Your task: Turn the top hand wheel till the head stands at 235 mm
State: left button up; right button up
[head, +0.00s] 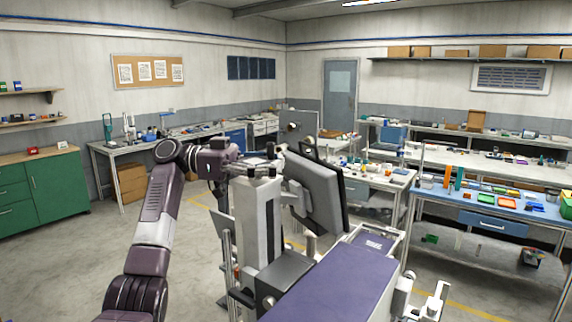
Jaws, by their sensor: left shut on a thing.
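My left arm reaches in from the left. Its gripper (245,164) is at the top of a pale grey upright column (258,222), shut on a small part there. That part is mostly hidden by the gripper; it sits where a top hand wheel (263,169) would be, and I cannot make out its rim. No millimetre scale or reading can be made out. My right gripper is not in view.
A purple flat top (335,285) spreads in front of the column. A blue-topped bench (478,208) with coloured trays stands at the right, and a green cabinet (40,190) at the far left. Open floor (75,262) lies left of my arm.

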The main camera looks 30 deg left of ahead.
pick_arm(q)
jog(key=shift+f, duration=0.1)
jog(key=o, duration=1.5)
jog(key=shift+s+a, duration=0.1)
jog(key=shift+a, duration=0.25)
jog(key=shift+c, duration=0.2)
jog(key=v, duration=1.2)
jog(key=shift+o, duration=0.5)
jog(key=shift+d, duration=0.1)
